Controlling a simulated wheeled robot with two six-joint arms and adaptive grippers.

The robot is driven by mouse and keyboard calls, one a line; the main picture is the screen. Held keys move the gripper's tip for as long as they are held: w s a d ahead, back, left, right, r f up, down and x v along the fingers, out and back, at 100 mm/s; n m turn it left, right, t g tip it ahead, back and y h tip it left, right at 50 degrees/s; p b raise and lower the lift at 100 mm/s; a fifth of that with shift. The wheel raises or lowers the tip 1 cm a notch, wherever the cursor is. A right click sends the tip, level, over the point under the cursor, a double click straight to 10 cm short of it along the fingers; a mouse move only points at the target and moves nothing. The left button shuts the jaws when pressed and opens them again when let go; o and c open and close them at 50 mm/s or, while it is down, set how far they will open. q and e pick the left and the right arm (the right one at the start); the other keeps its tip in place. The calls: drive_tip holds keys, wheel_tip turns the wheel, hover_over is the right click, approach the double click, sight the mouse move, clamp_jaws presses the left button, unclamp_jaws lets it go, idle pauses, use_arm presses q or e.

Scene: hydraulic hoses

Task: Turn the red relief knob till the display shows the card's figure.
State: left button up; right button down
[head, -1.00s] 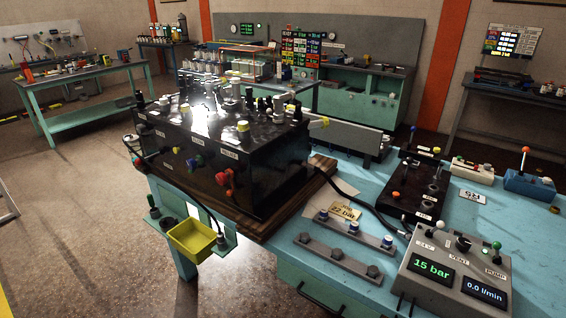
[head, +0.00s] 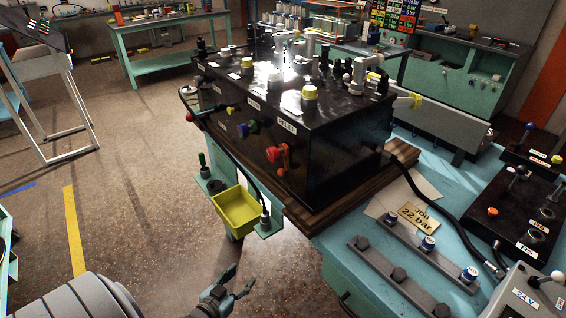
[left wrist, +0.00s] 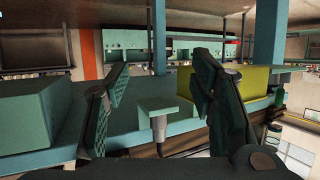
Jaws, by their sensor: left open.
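The red relief knob (head: 279,155) is on the front face of the black valve block (head: 340,150), below a label. The card (head: 418,217) reads "JOB 22 bar" and lies on the bench right of the block. The display is outside the head view now; only part of its grey box (head: 520,297) shows at the lower right. My left gripper (head: 243,279) is open and empty, low in front of the bench, below and left of the red knob and apart from it. In the left wrist view its open fingers (left wrist: 160,75) have nothing between them close up; the knob cannot be made out there.
A yellow tray (head: 238,208) hangs at the bench's front, between my left gripper and the block; a yellow box side also shows in the left wrist view (left wrist: 243,82). Blue (head: 246,130) and green knobs sit left of the red one. Floor in front is clear.

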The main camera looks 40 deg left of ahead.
sight(270, 157)
use_arm(q)
drive_tip(key=w+a+r+t+h+b, duration=0.1)
drive_tip(key=w+r+t, duration=0.2)
drive_tip(key=r, duration=0.2)
drive_tip(key=w+a+r+t+b, duration=0.1)
drive_tip(key=w+r+t, duration=0.2)
drive_tip(key=r, duration=0.3)
wheel_tip(270, 157, up, 18)
drive_tip(key=d+m+t+h+b, duration=0.2)
drive_tip(key=m+t+h, duration=0.35)
drive_tip(key=h, duration=0.35)
drive_tip(key=shift+n+t, duration=0.35)
drive_tip(key=p+x, duration=0.1)
drive_tip(key=x, duration=0.3)
drive_tip(key=p+x, duration=0.1)
drive_tip(key=x, duration=0.4)
drive_tip(key=p+x, duration=0.2)
drive_tip(key=x, duration=0.3)
drive_tip(key=shift+s+a+r, duration=0.15)
drive_tip(key=shift+s+r, duration=0.2)
use_arm(e)
drive_tip(key=shift+s+f, duration=0.15)
drive_tip(key=shift+f, duration=0.8)
use_arm(q)
drive_tip(key=shift+c, duration=0.2)
